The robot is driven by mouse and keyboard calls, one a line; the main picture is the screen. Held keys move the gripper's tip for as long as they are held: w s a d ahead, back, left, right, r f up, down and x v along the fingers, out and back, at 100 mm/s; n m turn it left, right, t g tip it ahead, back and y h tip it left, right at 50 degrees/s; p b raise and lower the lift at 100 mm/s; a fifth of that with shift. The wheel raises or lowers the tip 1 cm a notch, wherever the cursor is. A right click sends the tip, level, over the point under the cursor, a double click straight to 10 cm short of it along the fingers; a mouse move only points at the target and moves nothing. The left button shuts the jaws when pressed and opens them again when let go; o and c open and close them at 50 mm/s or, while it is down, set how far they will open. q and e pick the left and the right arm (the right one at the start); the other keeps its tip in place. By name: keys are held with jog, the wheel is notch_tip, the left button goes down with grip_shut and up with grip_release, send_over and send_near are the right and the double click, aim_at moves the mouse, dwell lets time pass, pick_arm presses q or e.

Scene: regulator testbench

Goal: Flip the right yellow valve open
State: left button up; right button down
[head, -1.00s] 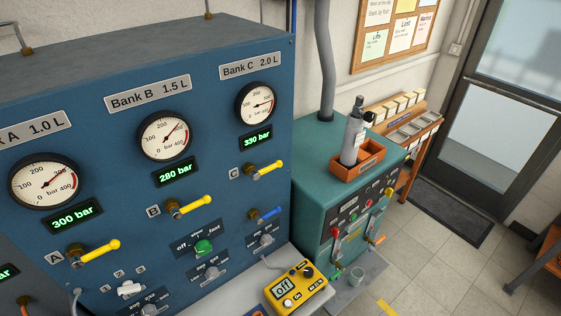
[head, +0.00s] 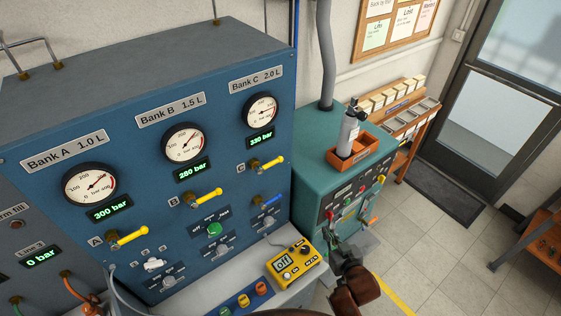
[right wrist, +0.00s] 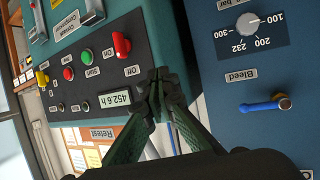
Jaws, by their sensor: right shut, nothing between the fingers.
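Three yellow valve levers stick out from the blue panel in the head view: valve A (head: 129,237), valve B (head: 205,197) and, furthest right, valve C (head: 267,164). Each lever points to the right and slightly up. My right gripper (head: 335,246) is below and to the right of valve C, in front of the teal compressor and apart from the levers. In the right wrist view its fingers (right wrist: 157,82) are closed together and empty. The yellow levers do not show in that view. My left gripper is not in view.
A blue bleed lever (head: 267,201) sits below valve C and shows in the wrist view (right wrist: 265,105). A yellow meter (head: 293,264) stands on the ledge. The teal compressor (head: 310,165) carries an orange tray (head: 363,152) with a grey cylinder (head: 348,132).

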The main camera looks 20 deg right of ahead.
jog(key=w+a+r+n+t+y, duration=0.1)
jog(key=w+a+r+t, duration=0.15)
jog(key=r, duration=0.45)
jog(key=w+a+r+t+y, duration=0.2)
jog(key=a+r+t, duration=0.1)
jog(key=r, duration=0.4)
jog(key=n+t+y, duration=0.3)
jog(key=t+y, duration=0.1)
jog(key=y, duration=0.1)
send_near(271, 164)
jog(key=s+d+r, duration=0.2)
jog(key=d+r, duration=0.1)
jog(key=r, duration=0.1)
jog(key=shift+s+a+r+p, duration=0.1)
jog(key=shift+r+p, duration=0.1)
jog(key=shift+p, duration=0.15)
jog(key=p+x, duration=0.3)
jog(key=x, duration=0.7)
jog(key=shift+w+a+f+p, duration=0.15)
jog(key=shift+w+f, duration=0.1)
jog(key=shift+f, duration=0.75)
jog(key=shift+w+a+f+p, duration=0.1)
jog(key=shift+w+f+p, duration=0.1)
jog(key=shift+f, duration=0.8)
